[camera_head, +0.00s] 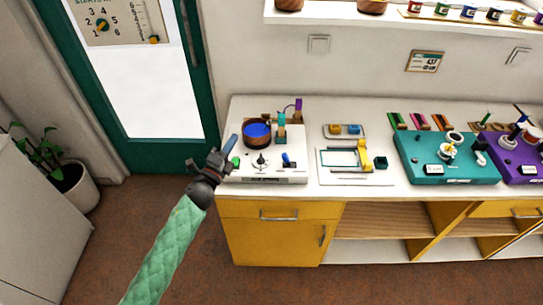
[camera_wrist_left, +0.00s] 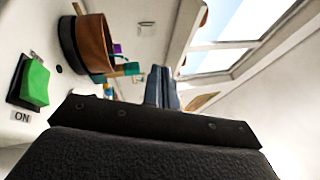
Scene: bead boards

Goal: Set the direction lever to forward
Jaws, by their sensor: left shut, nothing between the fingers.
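A white machine (camera_head: 272,174) stands at the left end of the counter, with a brown bowl of blue beads (camera_head: 257,133) at its back. At its front are a dark round knob (camera_head: 261,161) and a blue lever (camera_head: 288,161); labels are too small to read, so I cannot tell which way the lever is set. A green switch (camera_head: 236,162) sits at its left edge; in the left wrist view the switch (camera_wrist_left: 36,82) has an ON label. My left gripper (camera_head: 231,141) is shut and empty beside the machine's left edge, left of the bowl; its fingers (camera_wrist_left: 163,88) show end-on.
Right of the machine are a white board with a yellow part (camera_head: 364,155), a teal board (camera_head: 425,166) and a purple board (camera_head: 516,163). A teal post (camera_head: 281,127) stands beside the bowl. Yellow cabinets (camera_head: 270,240) are below the counter; a door (camera_head: 140,85) is at left.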

